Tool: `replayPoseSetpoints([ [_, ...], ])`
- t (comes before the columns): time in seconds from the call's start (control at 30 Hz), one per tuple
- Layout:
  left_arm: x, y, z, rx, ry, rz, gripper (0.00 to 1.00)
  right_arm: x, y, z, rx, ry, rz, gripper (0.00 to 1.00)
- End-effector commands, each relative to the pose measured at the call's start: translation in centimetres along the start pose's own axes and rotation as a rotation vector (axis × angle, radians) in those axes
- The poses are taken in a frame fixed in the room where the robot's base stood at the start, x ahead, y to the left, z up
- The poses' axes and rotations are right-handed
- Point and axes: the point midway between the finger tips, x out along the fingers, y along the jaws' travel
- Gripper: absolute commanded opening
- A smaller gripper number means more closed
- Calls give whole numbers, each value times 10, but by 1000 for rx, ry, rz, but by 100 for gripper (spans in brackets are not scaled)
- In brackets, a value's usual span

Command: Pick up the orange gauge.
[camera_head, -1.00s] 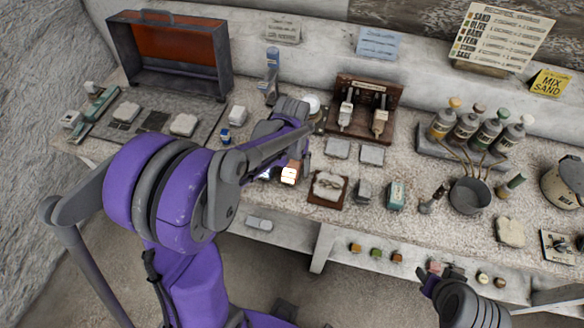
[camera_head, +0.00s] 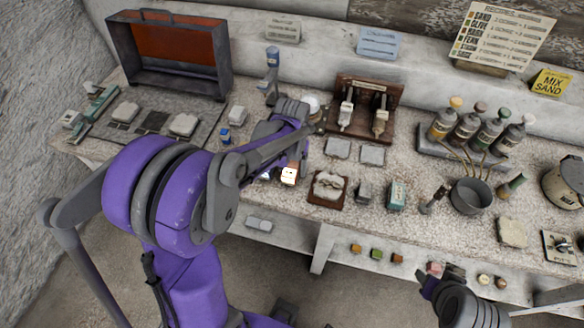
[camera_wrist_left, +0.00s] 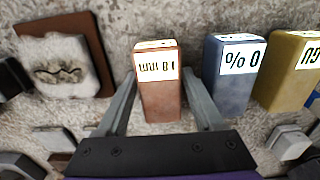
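The orange gauge (camera_wrist_left: 160,98) is an upright copper-orange block with a white label reading 10 mm, upside down in the left wrist view. In the head view its lit label end (camera_head: 289,176) shows beside my left forearm, the rest mostly hidden. My left gripper (camera_wrist_left: 160,80) is open, with one finger on each side of the gauge; gaps show between the fingers and its sides. My right gripper (camera_head: 441,280) is low at the right, in front of the bench, and its finger opening is unclear.
In the wrist view, a blue-grey gauge (camera_wrist_left: 232,78) stands close to the right finger, with a yellow gauge (camera_wrist_left: 288,75) beyond. A plaster piece on a brown board (camera_wrist_left: 62,65) lies at left. Bottles (camera_head: 468,128) and a grey pot (camera_head: 470,197) stand further right.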

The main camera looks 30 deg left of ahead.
Motion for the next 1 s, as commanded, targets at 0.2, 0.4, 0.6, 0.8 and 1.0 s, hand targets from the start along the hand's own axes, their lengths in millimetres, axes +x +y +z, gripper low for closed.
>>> replayPoseSetpoints([
  [0.2,0,0,0,0,0,0,27,0,0,0,0,0,0,50],
  [0.4,0,0,0,0,0,0,0,0,0,0,0,0,0,50],
  [0.6,0,0,0,0,0,0,0,0,0,0,0,0,0,50],
  [0.8,-8,0,-1,0,2,1,0,-7,0,-8,0,7,0,50],
  [1.0,-39,0,0,0,1,0,0,-8,0,-9,0,8,0,50],
])
